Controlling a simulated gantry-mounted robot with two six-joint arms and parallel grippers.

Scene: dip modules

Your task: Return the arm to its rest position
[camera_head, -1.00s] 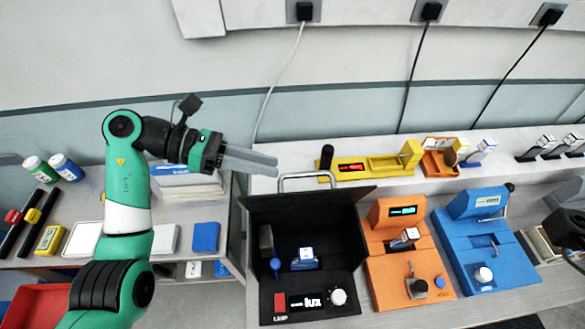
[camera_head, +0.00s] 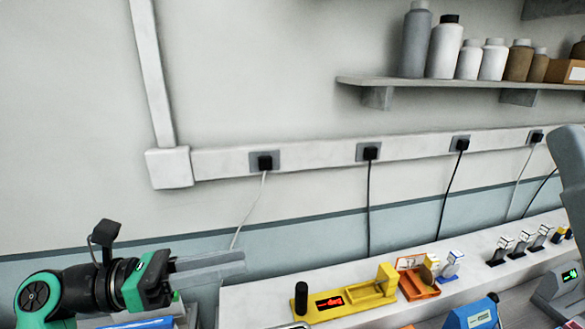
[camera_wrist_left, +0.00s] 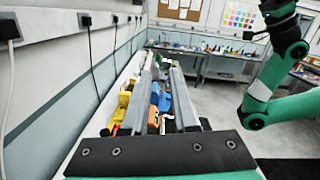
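My left gripper (camera_head: 212,266) is in the lower left of the head view, with its green and black wrist behind it. Its two long grey fingers point right, in front of the wall and above the bench level. In the left wrist view the fingers (camera_wrist_left: 162,92) stand apart with a clear gap. Nothing is held between them; the bench shows beyond. A green and black arm of mine (camera_wrist_left: 275,85) shows at the right of the left wrist view. My right gripper cannot be made out in either view.
A white ledge (camera_head: 255,300) carries a yellow fixture (camera_head: 350,295), an orange holder (camera_head: 418,284) and small modules. Blue equipment (camera_head: 472,315) stands below. Sockets with hanging cables (camera_head: 369,200) line the wall. A shelf (camera_head: 440,84) holds bottles. The air around the left gripper is clear.

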